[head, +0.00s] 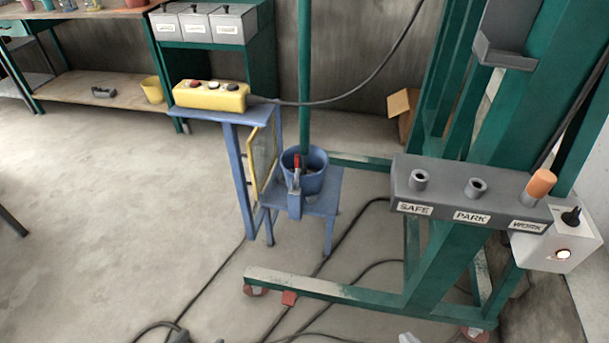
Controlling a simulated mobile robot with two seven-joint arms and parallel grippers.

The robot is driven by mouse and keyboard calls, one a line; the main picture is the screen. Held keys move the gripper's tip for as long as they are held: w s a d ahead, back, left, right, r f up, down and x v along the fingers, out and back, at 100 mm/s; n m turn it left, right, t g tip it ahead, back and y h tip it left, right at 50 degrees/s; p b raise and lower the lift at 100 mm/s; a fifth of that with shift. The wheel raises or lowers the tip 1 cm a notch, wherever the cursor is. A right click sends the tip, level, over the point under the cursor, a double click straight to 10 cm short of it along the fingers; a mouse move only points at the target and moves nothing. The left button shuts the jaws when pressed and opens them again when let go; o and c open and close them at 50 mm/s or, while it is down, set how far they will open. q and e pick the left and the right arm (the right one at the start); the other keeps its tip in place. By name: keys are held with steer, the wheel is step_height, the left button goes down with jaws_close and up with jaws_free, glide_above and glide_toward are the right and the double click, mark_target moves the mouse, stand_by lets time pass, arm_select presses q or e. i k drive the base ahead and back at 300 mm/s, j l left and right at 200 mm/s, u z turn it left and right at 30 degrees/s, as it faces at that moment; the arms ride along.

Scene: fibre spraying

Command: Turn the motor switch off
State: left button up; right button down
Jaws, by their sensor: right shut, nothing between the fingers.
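The motor switch is a black knob (571,217) on the top of a white box (556,243) at the right edge of the head view. A round lamp (563,253) on the front of the box glows white. The box is at the right end of the grey SAFE/PARK/WORK bar on the green frame. The knob's exact setting is too small to read. My right gripper (408,338) just shows its light grey tips at the bottom edge, shut and empty. It is well below and left of the box, apart from it. My left gripper is not in view.
The grey bar (434,178) has sockets marked SAFE, PARK and WORK; an orange-topped handle (541,184) stands at WORK. The green frame (360,292) and floor cables lie around it. A blue stand (318,203) and yellow button box (211,95) stand left.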

mark_target(571, 218)
steer(key=i+j+z, duration=0.15)
steer(key=j+z, duration=0.2)
steer(key=z, duration=0.15)
steer(key=i+j+z, duration=0.1)
steer(key=j+z, duration=0.65)
steer(key=z, duration=0.2)
steer(key=i, duration=0.05)
